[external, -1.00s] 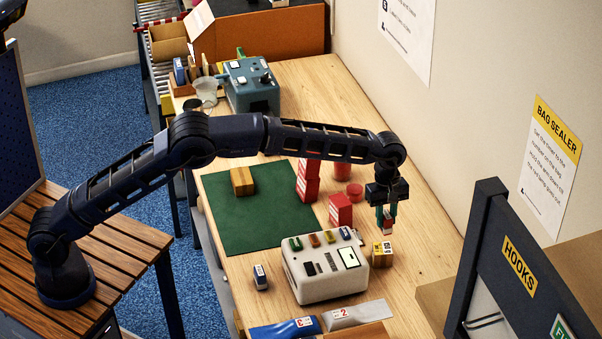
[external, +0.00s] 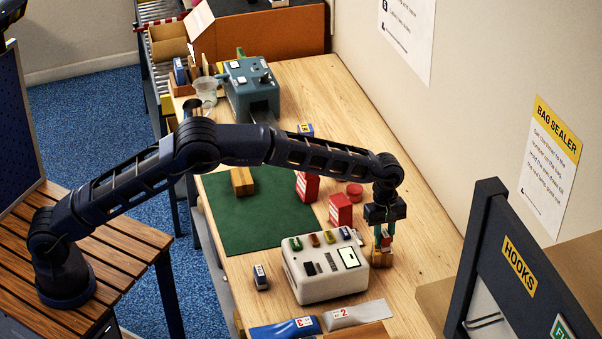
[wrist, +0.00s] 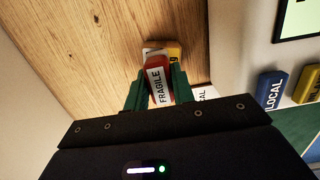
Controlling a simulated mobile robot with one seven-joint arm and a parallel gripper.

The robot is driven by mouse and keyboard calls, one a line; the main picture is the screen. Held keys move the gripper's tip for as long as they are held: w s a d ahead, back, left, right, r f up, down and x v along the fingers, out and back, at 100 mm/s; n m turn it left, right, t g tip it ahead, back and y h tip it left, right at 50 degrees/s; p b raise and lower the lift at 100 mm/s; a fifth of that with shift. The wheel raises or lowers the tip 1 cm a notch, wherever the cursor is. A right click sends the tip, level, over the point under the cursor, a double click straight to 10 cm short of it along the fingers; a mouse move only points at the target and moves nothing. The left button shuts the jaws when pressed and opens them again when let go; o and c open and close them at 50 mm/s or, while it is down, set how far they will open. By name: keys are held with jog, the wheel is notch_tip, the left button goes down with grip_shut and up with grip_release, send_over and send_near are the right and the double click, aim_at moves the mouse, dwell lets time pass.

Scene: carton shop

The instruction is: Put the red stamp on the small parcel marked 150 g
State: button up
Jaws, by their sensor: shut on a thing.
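The red stamp (wrist: 155,64), with a white label reading FRAGILE, is held between the green fingers of my gripper (wrist: 155,92). In the external view my gripper (external: 384,229) points down, shut on the stamp, directly above a small parcel (external: 381,262). The parcel is brown with a yellow and white label, and stands just right of the white machine. In the wrist view the yellow and white top of the parcel (wrist: 174,50) shows partly behind the stamp. The stamp hides most of it, so its weight mark cannot be read. I cannot tell whether stamp and parcel touch.
The white machine (external: 322,272), with several coloured pieces on top, stands close left of my gripper. Red boxes (external: 340,210) and a round red item (external: 355,189) stand behind. A green mat (external: 258,222) lies to the left. The hooks board (external: 515,262) stands at right.

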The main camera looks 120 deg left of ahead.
jog(key=o, duration=1)
jog(key=shift+f, duration=0.1)
